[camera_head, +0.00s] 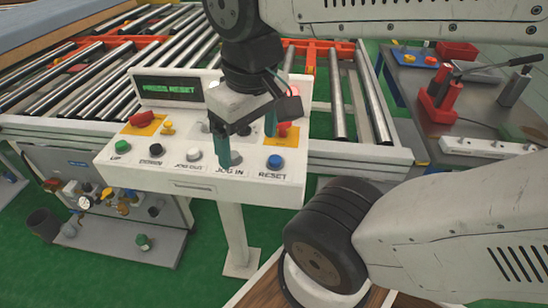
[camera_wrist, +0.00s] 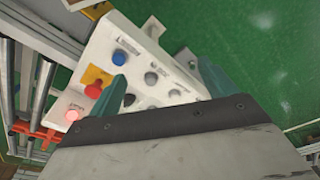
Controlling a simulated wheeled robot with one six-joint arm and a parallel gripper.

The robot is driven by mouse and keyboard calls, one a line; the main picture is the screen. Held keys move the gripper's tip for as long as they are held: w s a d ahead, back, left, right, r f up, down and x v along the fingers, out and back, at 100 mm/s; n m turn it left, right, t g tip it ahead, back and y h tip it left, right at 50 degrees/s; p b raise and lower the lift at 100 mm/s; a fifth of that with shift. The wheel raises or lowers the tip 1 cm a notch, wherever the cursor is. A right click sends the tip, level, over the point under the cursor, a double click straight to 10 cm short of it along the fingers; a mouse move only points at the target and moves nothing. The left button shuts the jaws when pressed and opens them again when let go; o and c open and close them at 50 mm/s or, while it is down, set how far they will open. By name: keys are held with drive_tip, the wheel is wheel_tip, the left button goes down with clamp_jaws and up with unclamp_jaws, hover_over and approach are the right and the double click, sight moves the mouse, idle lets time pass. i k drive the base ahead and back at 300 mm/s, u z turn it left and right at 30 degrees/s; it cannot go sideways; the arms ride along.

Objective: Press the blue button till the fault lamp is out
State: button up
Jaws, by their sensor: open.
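The blue button (camera_head: 275,161), labelled RESET, is at the right end of the white control panel (camera_head: 250,190); it also shows in the wrist view (camera_wrist: 119,58). The panel display (camera_head: 168,89) reads PRESS RESET in green. The fault lamp (camera_wrist: 72,115) glows red at the panel's corner in the wrist view; in the head view it is mostly hidden by my gripper. My gripper (camera_head: 245,140) is open and empty above the panel, its teal fingers over the JOG IN side, left of the blue button. In the wrist view one finger (camera_wrist: 115,95) is close beside the blue button in the picture; contact cannot be told.
Green, black, white and grey buttons line the panel's front, left of the blue one. A red mushroom button (camera_wrist: 93,91) on a yellow plate sits behind the blue button. A roller conveyor (camera_head: 345,95) lies behind. A bench (camera_head: 480,110) with red tools stands right.

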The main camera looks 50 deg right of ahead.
sight(275, 160)
drive_tip(key=u, duration=0.05)
drive_tip(key=k, duration=0.5)
drive_tip(key=u, duration=0.85)
drive_tip(key=k, duration=0.7)
drive_tip(key=z, duration=1)
drive_tip(key=i, duration=0.5)
